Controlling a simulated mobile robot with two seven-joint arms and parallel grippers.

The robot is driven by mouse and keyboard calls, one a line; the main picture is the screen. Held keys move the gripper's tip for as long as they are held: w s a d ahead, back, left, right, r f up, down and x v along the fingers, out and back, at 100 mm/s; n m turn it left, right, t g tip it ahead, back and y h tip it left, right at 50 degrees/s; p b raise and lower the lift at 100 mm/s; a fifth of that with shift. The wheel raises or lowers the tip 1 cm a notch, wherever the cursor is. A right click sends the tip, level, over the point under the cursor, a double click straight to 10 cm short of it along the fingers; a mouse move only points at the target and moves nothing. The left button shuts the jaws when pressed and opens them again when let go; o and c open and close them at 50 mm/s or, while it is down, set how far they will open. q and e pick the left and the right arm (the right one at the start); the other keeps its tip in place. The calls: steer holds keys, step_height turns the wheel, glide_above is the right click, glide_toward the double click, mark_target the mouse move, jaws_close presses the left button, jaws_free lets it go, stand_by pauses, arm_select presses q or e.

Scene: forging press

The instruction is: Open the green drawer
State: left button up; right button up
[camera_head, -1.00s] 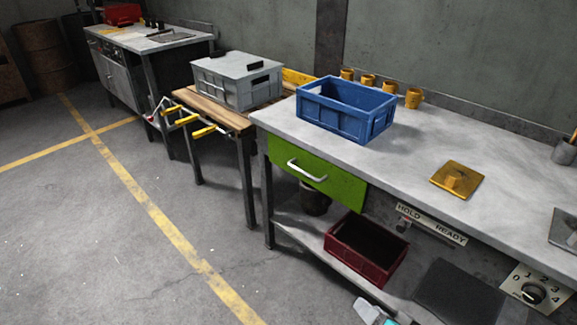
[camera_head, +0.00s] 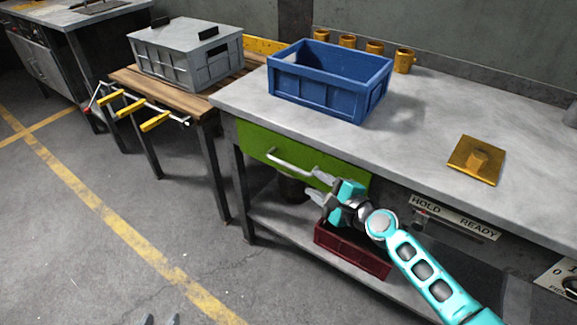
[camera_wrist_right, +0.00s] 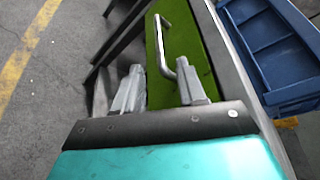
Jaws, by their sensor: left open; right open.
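The green drawer (camera_head: 255,138) sits under the left end of the grey workbench, its front flush with the bench. Its pale bar handle (camera_head: 285,160) runs across the front. My right gripper (camera_head: 318,186) is open just in front of the drawer's right part, near the handle's right end. In the right wrist view the green front (camera_wrist_right: 197,48) and handle (camera_wrist_right: 172,42) lie ahead, and the handle's near end shows between the two open fingers of the right gripper (camera_wrist_right: 162,85). Contact cannot be told. My left gripper (camera_head: 161,320) shows only as fingertips at the bottom edge, open, away from the drawer.
A blue crate (camera_head: 325,85) and a yellow plate (camera_head: 475,160) stand on the workbench (camera_head: 420,125). A red bin (camera_head: 350,250) is on the shelf below, behind my right arm. A wooden table (camera_head: 165,84) with a grey crate (camera_head: 185,52) stands left. Floor in front is open.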

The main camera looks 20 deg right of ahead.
mark_target(293, 168)
steer(key=b+x, duration=0.3)
steer(key=x, duration=0.7)
steer(key=shift+a+f, duration=0.1)
steer(key=shift+f, duration=0.05)
steer(key=shift+w+a, duration=0.1)
steer(key=shift+w, duration=0.3)
steer(key=c, duration=0.6)
jaws_close()
